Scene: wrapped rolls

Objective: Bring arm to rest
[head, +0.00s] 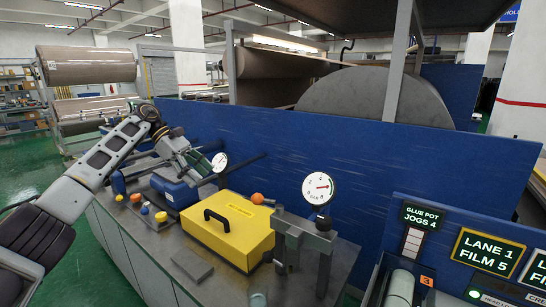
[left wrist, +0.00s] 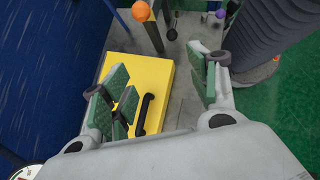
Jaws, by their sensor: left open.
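My left arm (head: 105,155) comes in from the left of the head view and reaches over the grey bench. My left gripper (head: 203,166) hangs in the air above the blue device, near the blue wall. In the left wrist view my left gripper (left wrist: 158,78) has its two green-padded fingers spread wide with nothing between them. A yellow case (head: 228,228) with a black handle lies on the bench; it also shows beneath the fingers in the left wrist view (left wrist: 166,78). My right arm and gripper are out of view.
The grey bench (head: 190,268) holds a blue device (head: 175,192), coloured knobs, a dial gauge (head: 319,188) on a metal stand and an orange ball (head: 257,198). A tall blue wall (head: 400,160) rises behind. Lane signs (head: 487,252) stand at right. Green floor is at left.

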